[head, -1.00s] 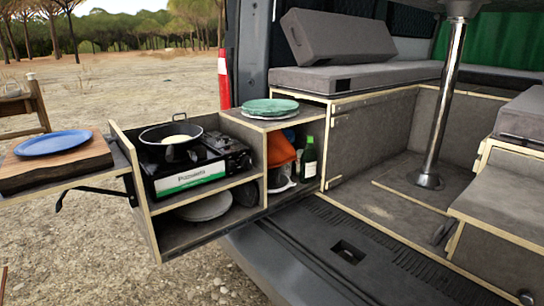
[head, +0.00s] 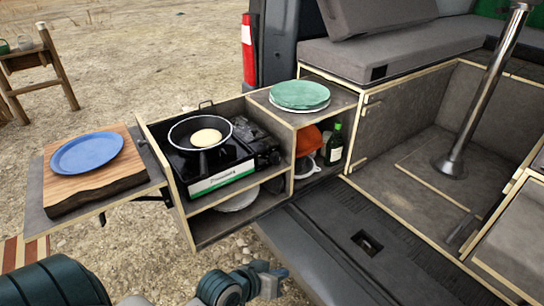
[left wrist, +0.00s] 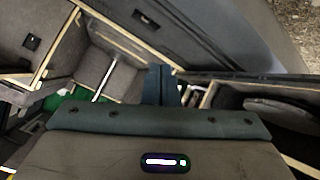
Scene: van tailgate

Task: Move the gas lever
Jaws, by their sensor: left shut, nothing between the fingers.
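The black camping stove (head: 215,175) stands in the pull-out kitchen box at the tailgate, with a pan (head: 200,132) on it holding something round and pale. The stove's control side is at its right end (head: 267,150); the gas lever itself is too small to make out. My left gripper (head: 280,272) is low in front of the box, apart from the stove, below and right of it in the head view. It is shut and empty; its closed fingers also show in the left wrist view (left wrist: 161,84). My right gripper is not in view.
A blue plate (head: 87,153) lies on a wooden board (head: 100,185) on the side shelf at left. Green plates (head: 300,95) are on the box top. A bottle (head: 334,145) and an orange item (head: 308,140) stand below. The van's floor edge (head: 330,240) lies right of the gripper.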

